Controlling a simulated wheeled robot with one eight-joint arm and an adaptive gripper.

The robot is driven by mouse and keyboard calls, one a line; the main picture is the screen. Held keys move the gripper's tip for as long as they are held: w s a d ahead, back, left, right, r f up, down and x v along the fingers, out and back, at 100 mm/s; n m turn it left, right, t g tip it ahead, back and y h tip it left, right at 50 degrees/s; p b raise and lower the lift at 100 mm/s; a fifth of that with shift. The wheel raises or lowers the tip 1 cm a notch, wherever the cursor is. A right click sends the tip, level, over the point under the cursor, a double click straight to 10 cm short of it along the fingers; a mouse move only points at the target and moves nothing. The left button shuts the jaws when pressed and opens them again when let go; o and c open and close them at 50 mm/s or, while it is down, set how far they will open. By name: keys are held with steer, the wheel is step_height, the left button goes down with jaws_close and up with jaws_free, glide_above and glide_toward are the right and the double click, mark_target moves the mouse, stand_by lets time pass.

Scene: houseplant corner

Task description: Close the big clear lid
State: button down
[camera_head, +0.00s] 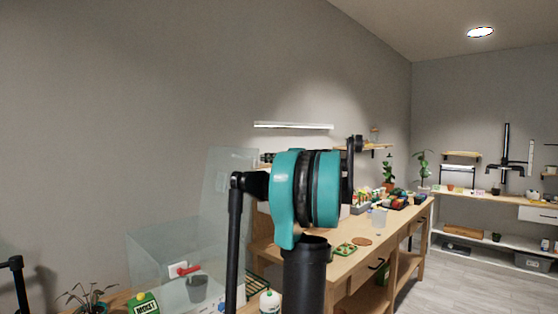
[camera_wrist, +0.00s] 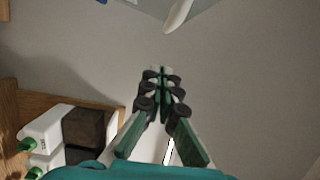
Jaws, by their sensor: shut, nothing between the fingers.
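The clear box (camera_head: 150,250) stands at the lower left of the head view, with a dark pot (camera_head: 197,288) and a red-handled item (camera_head: 184,270) seen in or through it. Its big clear lid (camera_head: 230,185) appears as a faint, nearly upright panel at the box's right side, raised open. My arm covers part of the lid's right edge. My gripper (camera_wrist: 162,76) shows in the wrist view with its fingers together and empty, against a plain wall. In the head view my arm hides the gripper, so its distance from the lid cannot be told.
A long wooden bench (camera_head: 370,236) with pots and trays runs along the wall behind my arm. A yellow-green packet (camera_head: 145,303) and a leafy plant (camera_head: 88,299) are near the box. White bottles (camera_wrist: 45,125) with green caps sit lower left in the wrist view.

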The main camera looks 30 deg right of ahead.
steer(key=a, duration=0.1)
steer(key=s+a, duration=0.1)
steer(key=a, duration=0.1)
steer(key=shift+s+a+r, duration=0.1)
steer(key=shift+s+a, duration=0.1)
steer(key=shift+s, duration=0.05)
